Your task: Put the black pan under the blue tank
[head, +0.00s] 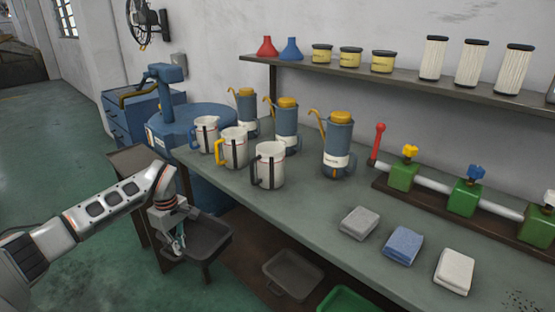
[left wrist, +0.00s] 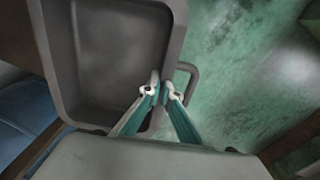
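The black pan (head: 207,237) is a dark, shallow rectangular tray with a handle on its side. It is off the floor beside the left end of the workbench. My left gripper (head: 178,246) is at its near-left side; in the left wrist view the fingers (left wrist: 161,88) straddle the pan's wall by the handle, one inside and one outside. They look shut on it. The inside of the pan (left wrist: 110,55) is empty. The blue tank (head: 180,128) stands behind the bench's left end, its lower part partly hidden. My right gripper is not in view.
The grey workbench (head: 310,235) carries mugs, blue dispensers, folded cloths and a green valve pipe. Another dark pan (head: 293,274) and a green one (head: 350,301) are low under it. A brown panel (head: 135,160) stands near the tank. Green floor (head: 60,150) is clear at left.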

